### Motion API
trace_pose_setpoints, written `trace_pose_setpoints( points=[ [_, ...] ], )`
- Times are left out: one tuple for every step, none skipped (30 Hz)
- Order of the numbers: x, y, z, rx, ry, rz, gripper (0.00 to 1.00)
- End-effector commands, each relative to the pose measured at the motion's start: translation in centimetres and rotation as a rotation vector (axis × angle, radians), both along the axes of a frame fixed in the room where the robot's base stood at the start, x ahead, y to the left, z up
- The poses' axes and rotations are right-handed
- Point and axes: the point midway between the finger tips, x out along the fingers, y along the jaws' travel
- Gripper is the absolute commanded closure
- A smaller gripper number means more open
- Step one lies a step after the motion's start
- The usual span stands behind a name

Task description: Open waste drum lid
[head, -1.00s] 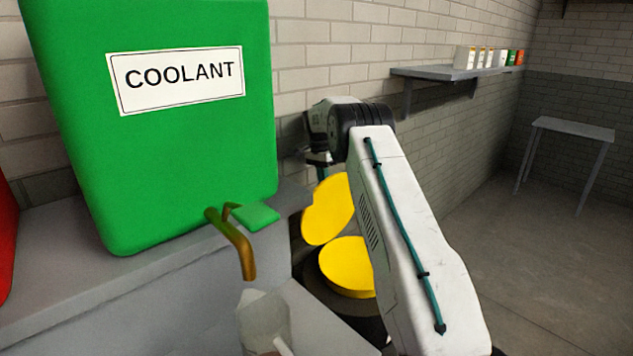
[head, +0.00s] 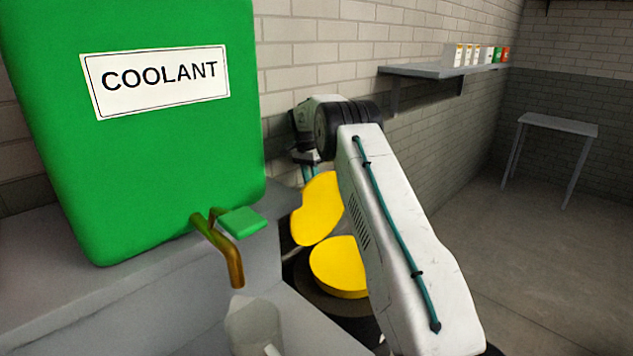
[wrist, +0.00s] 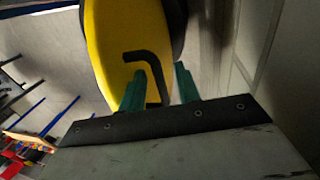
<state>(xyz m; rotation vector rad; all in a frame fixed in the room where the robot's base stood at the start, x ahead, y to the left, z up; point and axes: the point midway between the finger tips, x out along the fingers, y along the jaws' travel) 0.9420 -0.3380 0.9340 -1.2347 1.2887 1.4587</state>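A yellow lid (head: 318,210) stands tilted up behind a second yellow round top (head: 342,268), which lies nearly flat on a dark drum (head: 335,303). In the wrist view a yellow lid (wrist: 112,45) with a bent black handle (wrist: 152,62) fills the top middle. My gripper (wrist: 159,72) has its two green fingers apart, one on each side of the handle's long bar. Gaps show between bar and fingers. In the head view my arm covers the right side of the yellow tops, and the fingertips are not clearly seen.
A large green coolant tank (head: 135,155) stands on a grey ledge (head: 120,305) at left, with a brown spout (head: 228,262) over a clear jug (head: 252,325). A wall shelf (head: 440,70) holds small containers. A small table (head: 558,125) stands at right; the floor there is clear.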

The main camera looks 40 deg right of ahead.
Motion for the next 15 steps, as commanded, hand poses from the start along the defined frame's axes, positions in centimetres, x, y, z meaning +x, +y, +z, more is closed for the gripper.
trace_pose_setpoints(
  points=[
    [0.1,0.0,0.4,-0.001,-0.002,0.000,0.67],
    [0.1,0.0,0.7,-0.001,-0.002,0.000,0.67],
    [0.1,0.1,1.1,-0.001,-0.001,0.000,0.67],
    [0.1,0.1,1.5,0.000,-0.002,0.001,0.67],
    [0.2,0.1,1.9,-0.001,-0.003,0.001,0.67],
    [0.2,0.1,2.5,-0.002,-0.003,0.003,0.67],
    [0.2,0.1,3.0,-0.002,-0.003,0.003,0.67],
    [0.2,0.1,3.5,-0.002,-0.003,0.003,0.67],
    [-0.2,0.3,3.6,-0.001,-0.001,0.002,0.67],
    [-0.6,0.4,3.6,-0.001,0.001,0.002,0.67],
    [-0.9,0.4,3.6,-0.001,0.000,0.001,0.67],
    [-1.3,0.5,3.7,-0.001,-0.001,0.001,0.67],
    [-1.6,0.6,3.6,-0.001,0.001,0.001,0.67],
    [-1.9,0.8,3.7,-0.001,0.000,0.001,0.67],
    [-2.4,0.9,3.7,-0.001,0.000,0.001,0.67]
  ],
)
